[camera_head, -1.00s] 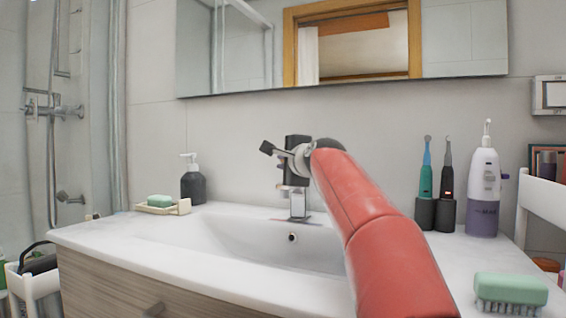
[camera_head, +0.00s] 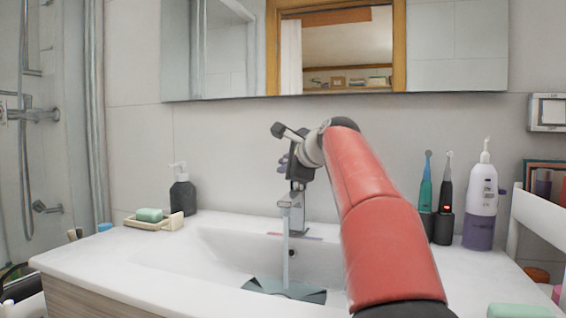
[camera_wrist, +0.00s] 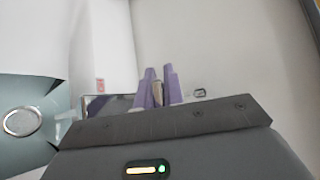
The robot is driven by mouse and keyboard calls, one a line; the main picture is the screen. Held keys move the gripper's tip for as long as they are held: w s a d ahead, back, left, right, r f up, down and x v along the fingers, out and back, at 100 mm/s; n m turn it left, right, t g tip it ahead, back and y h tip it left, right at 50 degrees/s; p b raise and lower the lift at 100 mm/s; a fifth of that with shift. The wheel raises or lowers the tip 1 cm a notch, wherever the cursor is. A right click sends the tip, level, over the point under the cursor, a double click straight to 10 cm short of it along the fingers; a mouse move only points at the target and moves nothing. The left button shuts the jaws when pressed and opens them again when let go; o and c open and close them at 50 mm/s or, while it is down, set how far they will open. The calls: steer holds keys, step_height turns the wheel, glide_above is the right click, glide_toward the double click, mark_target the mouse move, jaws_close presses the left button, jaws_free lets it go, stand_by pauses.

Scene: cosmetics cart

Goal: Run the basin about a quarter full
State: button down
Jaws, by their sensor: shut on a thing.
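The white basin (camera_head: 215,255) is set into the counter. A chrome faucet (camera_head: 291,210) stands at its back, and a thin stream of water (camera_head: 285,262) falls from it. A shallow grey-teal patch of water (camera_head: 285,291) lies on the basin floor; its depth is hard to tell. My gripper (camera_head: 284,163) is at the top of the faucet, and its purple fingers are shut on the faucet lever. In the wrist view the fingers (camera_wrist: 157,90) close around the metal lever (camera_wrist: 157,95). A round metal drain (camera_wrist: 20,122) shows at the left, in the teal area.
A dark soap dispenser (camera_head: 182,193) and a soap dish (camera_head: 154,220) stand left of the basin. Electric toothbrushes (camera_head: 436,200) and a white-and-purple water flosser (camera_head: 482,200) stand at the right. A mirror (camera_head: 455,50) hangs above.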

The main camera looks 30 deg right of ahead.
steer(key=c, duration=1.5)
jaws_free()
steer(key=b+v, duration=0.1)
steer(key=v, duration=0.6)
steer(key=shift+s, duration=0.4)
